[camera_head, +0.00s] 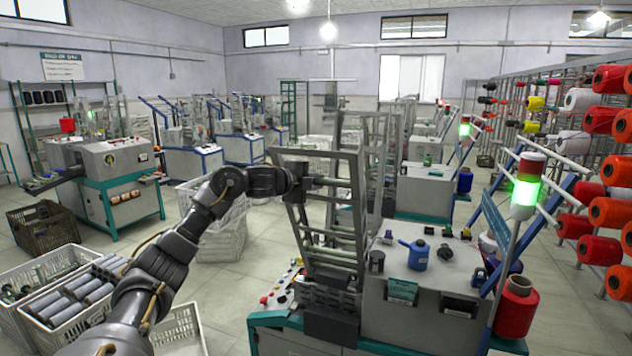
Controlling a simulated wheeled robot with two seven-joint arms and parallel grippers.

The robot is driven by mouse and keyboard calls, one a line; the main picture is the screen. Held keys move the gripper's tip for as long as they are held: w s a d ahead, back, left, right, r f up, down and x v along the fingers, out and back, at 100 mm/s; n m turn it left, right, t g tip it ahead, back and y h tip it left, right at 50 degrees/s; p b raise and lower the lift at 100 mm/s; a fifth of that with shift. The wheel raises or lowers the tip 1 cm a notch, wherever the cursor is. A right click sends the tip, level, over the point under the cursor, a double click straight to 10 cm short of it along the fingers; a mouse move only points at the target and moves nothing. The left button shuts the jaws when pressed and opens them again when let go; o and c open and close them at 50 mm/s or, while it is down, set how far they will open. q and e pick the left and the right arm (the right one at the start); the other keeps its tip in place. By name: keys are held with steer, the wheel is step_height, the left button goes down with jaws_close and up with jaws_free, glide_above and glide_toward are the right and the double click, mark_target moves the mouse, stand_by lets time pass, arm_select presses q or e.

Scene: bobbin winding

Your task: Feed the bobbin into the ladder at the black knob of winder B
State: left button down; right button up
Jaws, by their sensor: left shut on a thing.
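My left gripper (305,183) reaches in from the left and is at the upper part of the tall grey metal ladder (325,222) on the near winder (440,283). It is shut on a bobbin, which is mostly hidden by the fingers and the ladder's bars. I cannot tell whether the bobbin touches the rungs. A black knob (377,261) stands on the winder's grey top, right of the ladder. A teal label (402,291) is on the winder's front, too small to read. My right gripper is not in view.
A white crate of grey bobbins (78,293) stands at lower left, beside another white crate (36,272). A signal lamp (526,188) glows green at right. A thread rack (603,165) stands far right.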

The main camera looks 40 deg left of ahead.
arm_select(q)
steer(key=shift+w+a+f+b, duration=0.1)
steer(key=shift+w+f+b, duration=0.25)
steer(key=shift+f, duration=0.45)
steer(key=shift+w+a+f+b, duration=0.1)
steer(key=shift+w+f+b, duration=0.2)
steer(key=shift+f, duration=0.45)
steer(key=c, duration=0.9)
jaws_free()
steer(key=shift+s+d+r+p, duration=0.1)
steer(key=shift+s+r+p, duration=0.2)
steer(key=shift+s+r, duration=0.95)
steer(key=shift+s+a+r+p, duration=0.1)
steer(key=shift+s+r+p, duration=0.25)
steer(key=shift+s+r, duration=0.9)
steer(key=shift+s+d+r+p, duration=0.1)
steer(key=shift+s+r+p, duration=0.35)
steer(key=shift+s, duration=1.45)
